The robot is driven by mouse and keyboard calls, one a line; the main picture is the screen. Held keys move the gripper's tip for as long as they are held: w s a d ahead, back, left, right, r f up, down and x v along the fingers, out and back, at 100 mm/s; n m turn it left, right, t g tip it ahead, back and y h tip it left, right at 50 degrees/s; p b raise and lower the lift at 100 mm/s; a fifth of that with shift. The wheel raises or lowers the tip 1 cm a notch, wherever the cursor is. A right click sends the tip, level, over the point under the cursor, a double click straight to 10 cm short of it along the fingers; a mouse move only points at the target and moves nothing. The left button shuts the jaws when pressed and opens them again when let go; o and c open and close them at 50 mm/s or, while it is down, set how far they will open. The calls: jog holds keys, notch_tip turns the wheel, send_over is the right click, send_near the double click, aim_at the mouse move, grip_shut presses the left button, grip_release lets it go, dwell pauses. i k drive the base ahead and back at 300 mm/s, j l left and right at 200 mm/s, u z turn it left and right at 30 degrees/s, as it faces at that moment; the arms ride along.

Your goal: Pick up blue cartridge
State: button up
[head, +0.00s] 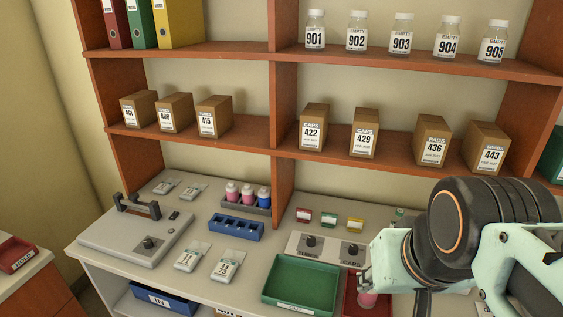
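I cannot make out a thing that is plainly a blue cartridge. The blue things in view are a blue-bodied bottle (264,197) at the right end of a grey rack, and a low blue slotted holder (236,228) in front of it. My gripper (422,301) is at the lower right, partly cut off by the bottom edge and hidden by my wrist. It is well to the right of the blue things. Its fingertips do not show.
A grey device (110,237) stands left. White packets (191,258) lie between. Shelves (390,163) with boxes and bottles overhang the back.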

aim_at(264, 192)
jog(key=i+j+z, duration=0.3)
jog(key=j, duration=0.85)
jog(key=j+z, duration=0.35)
jog(key=j, duration=0.75)
jog(key=k+j+z, duration=0.15)
jog(key=j, duration=0.2)
jog(key=k+j+z, duration=0.2)
jog(key=j, duration=0.2)
jog(key=k+j+z, duration=0.15)
jog(key=j, duration=0.2)
jog(key=i+l+u, duration=0.35)
jog(key=i+l, duration=0.1)
